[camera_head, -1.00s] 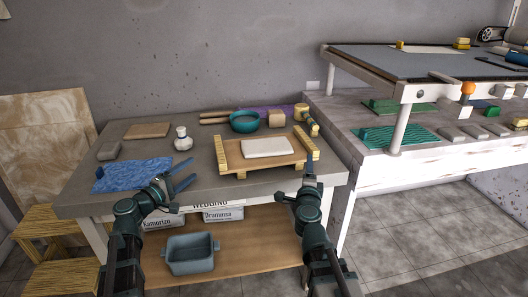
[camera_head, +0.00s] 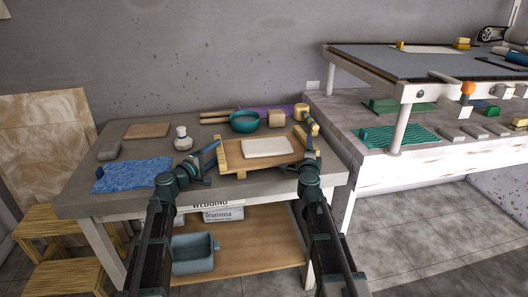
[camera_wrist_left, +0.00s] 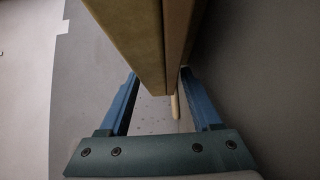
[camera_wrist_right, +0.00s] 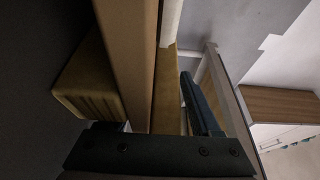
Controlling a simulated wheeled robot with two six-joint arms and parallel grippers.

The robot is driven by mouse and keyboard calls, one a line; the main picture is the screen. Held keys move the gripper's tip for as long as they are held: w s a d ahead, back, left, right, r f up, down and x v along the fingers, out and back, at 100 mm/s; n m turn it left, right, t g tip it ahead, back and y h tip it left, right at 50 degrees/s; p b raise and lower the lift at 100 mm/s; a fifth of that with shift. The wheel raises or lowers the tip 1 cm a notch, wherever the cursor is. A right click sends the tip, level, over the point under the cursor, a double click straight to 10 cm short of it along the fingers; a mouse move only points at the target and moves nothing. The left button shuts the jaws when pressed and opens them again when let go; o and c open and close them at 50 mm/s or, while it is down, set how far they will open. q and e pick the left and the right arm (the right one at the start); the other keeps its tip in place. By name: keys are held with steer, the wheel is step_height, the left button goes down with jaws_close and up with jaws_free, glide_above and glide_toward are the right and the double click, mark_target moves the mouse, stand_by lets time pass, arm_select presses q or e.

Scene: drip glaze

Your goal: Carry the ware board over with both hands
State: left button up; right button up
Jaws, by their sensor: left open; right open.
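The ware board (camera_head: 232,160) is a wooden board with a raised light-wood bar at each end, on the grey table. A white slab (camera_head: 267,147) lies on it. My left gripper (camera_head: 207,153) is open at the board's left end; in the left wrist view the board's end (camera_wrist_left: 150,40) lies between the open fingers (camera_wrist_left: 155,95). My right gripper (camera_head: 312,152) is at the board's right end, open; in the right wrist view the board's end (camera_wrist_right: 130,60) runs down to the jaw, one blue finger shows beside it and the other is hidden.
Behind the board are a teal bowl (camera_head: 244,121) and a wooden block (camera_head: 277,118). A bench with a green mat (camera_head: 398,136) stands right. A grey bin (camera_head: 194,253) sits on the lower shelf.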

arm_select(q)
steer(key=shift+w+d, duration=0.1)
steer(key=shift+w, duration=0.05)
arm_select(e)
steer(key=shift+w, duration=0.2)
arm_select(q)
jaws_close()
arm_select(e)
jaws_close()
stand_by(1.0)
